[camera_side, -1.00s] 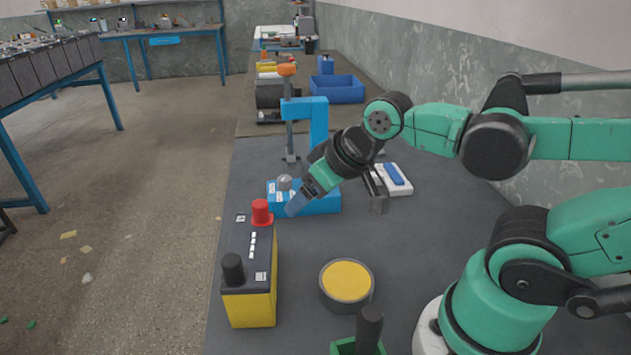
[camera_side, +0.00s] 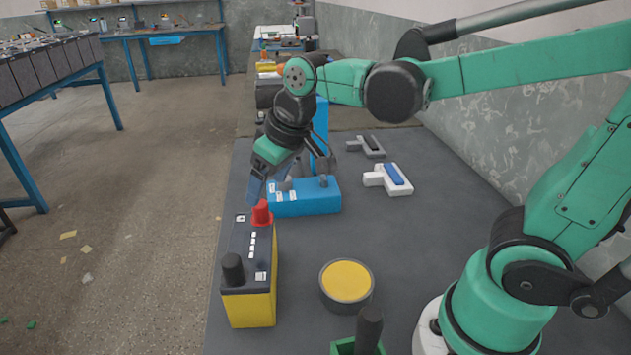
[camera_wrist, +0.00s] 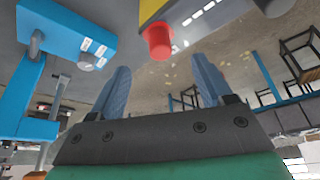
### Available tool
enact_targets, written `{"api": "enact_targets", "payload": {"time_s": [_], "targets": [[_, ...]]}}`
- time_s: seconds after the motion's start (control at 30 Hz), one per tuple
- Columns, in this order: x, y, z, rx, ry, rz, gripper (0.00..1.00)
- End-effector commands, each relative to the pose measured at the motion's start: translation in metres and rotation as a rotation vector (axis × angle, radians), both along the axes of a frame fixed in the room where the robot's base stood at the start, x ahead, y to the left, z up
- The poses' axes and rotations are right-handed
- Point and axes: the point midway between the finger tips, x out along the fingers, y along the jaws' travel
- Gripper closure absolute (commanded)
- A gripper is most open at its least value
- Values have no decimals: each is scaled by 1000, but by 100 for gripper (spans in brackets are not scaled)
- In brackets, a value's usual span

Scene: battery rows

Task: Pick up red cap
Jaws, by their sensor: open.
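The red cap (camera_side: 262,213) sits on the far end of the black-topped yellow battery (camera_side: 250,290), and it looks slightly tilted. In the wrist view the red cap (camera_wrist: 157,41) shows ahead of the fingers, near the middle and above the gap between them. My gripper (camera_side: 256,192) is just behind and above the cap in the side view. In the wrist view its two blue fingers (camera_wrist: 162,85) are spread with nothing between them. Whether a finger touches the cap cannot be told.
A blue device (camera_side: 305,203) stands close behind the gripper. A black cap (camera_side: 232,268) is on the battery's near end. A yellow-topped round tin (camera_side: 346,284) and a white-and-blue tool (camera_side: 390,180) are to the right. Open grey table lies between them.

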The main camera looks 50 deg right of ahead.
Motion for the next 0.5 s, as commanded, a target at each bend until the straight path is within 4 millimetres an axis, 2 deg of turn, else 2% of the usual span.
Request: {"api": "enact_targets", "payload": {"time_s": [0.5], "targets": [[20, 3, -46, -1, 1, 2, 27]]}}
